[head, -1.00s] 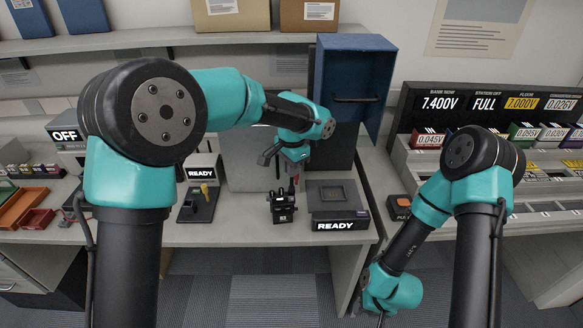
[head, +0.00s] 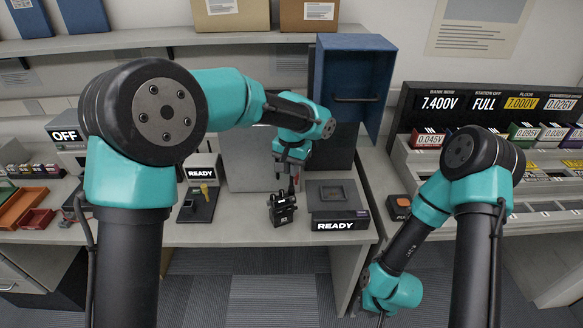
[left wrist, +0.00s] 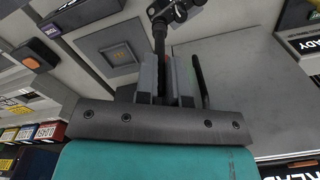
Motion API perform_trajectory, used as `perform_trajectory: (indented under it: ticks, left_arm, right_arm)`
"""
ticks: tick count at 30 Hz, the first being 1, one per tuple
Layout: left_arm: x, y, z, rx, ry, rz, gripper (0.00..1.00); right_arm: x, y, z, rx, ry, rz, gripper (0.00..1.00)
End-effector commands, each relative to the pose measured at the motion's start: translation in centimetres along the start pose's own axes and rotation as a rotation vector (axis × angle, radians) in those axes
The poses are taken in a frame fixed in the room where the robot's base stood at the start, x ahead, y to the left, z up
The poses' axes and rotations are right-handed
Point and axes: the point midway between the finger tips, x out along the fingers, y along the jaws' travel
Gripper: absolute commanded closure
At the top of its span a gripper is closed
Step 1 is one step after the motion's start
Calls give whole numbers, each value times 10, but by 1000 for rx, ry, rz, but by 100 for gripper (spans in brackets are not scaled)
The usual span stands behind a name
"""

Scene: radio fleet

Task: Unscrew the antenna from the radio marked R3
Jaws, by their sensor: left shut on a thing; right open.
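The small black radio (head: 283,212) stands on the bench in the middle of the head view, turned and slightly tilted; its marking is too small to read now. My left gripper (head: 284,178) is right above it, pointing down. In the left wrist view the left gripper (left wrist: 168,75) is shut on a dark upright rod, the antenna (left wrist: 159,38), which runs to the radio (left wrist: 172,12) at the top edge. The fingers hide part of the antenna. My right gripper is out of view below the right arm.
A grey station with a square pad (head: 318,207) and a READY label is just right of the radio. A black stand (head: 198,205) with a yellow piece is to the left. An open blue box (head: 350,75) is behind. The bench's front edge is close to the radio.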

Motion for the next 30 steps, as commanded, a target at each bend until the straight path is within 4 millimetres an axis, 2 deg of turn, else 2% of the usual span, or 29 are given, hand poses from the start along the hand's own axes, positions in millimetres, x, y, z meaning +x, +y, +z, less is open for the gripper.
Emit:
perform_trajectory:
  ticks: [6, 7, 16, 25, 30]
  left_arm:
    - [0, 0, 0, -7, 0, 0, 100]
    - [0, 0, 0, -7, 0, 0, 89]
    - [0, 0, 0, -6, 0, 0, 60]
    - [-2, 0, 0, -5, 0, 0, 60]
    - [-14, 0, -1, -6, 3, 0, 60]
  right_arm:
    - [0, 0, 0, 0, 0, 0, 57]
    - [0, 0, 0, 0, 0, 0, 57]
    - [0, 0, 0, 0, 0, 0, 57]
    - [0, 0, 0, 0, 0, 0, 57]
    - [0, 0, 0, 0, 0, 0, 57]
